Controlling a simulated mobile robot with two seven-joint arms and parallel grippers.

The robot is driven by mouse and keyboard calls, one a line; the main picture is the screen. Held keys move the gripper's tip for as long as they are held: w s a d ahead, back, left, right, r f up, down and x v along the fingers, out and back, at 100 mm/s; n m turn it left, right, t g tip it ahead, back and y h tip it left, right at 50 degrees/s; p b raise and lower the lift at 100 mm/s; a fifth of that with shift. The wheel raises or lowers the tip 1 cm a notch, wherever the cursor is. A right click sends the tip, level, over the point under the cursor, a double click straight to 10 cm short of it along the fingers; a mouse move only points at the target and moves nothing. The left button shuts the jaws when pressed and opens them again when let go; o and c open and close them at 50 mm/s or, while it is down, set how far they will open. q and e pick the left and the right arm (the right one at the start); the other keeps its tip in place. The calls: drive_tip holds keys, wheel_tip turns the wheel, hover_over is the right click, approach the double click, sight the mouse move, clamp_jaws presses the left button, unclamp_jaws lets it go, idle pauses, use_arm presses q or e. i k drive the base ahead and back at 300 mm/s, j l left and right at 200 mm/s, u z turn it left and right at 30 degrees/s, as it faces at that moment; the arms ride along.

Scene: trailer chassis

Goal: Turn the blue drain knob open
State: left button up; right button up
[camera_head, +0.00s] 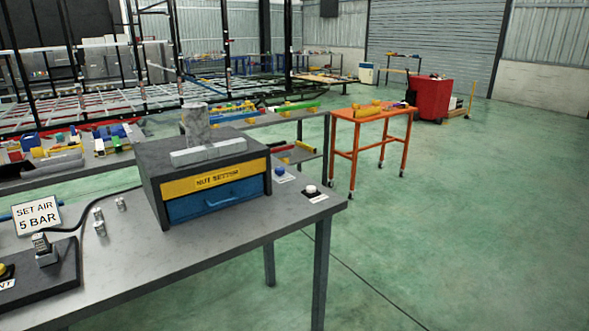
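A small blue knob (279,171) sits on the grey workbench (283,218), just right of a dark box (152,179). A white label (285,178) lies in front of it. The knob is too small for me to tell how it is turned, or whether this is the drain knob, as the label cannot be read. Neither of my grippers is in view.
The box reads "NUT SETTER" and has a blue drawer (218,199). A white button (311,189) stands near the bench's right corner. A "SET AIR 5 BAR" sign (37,215) is at left. An orange cart (373,115) stands behind; the green floor (470,200) at right is clear.

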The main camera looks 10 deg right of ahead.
sight(279, 171)
drive_tip(key=l, duration=0.3)
drive_tip(key=l+u, duration=0.1)
drive_tip(key=u, duration=0.5)
drive_tip(key=i+l+u, duration=0.15)
drive_tip(key=l+u, duration=0.2)
drive_tip(key=i+l+u, duration=0.1)
drive_tip(key=l+u, duration=0.75)
drive_tip(key=l, duration=1.35)
drive_tip(key=k, duration=0.05)
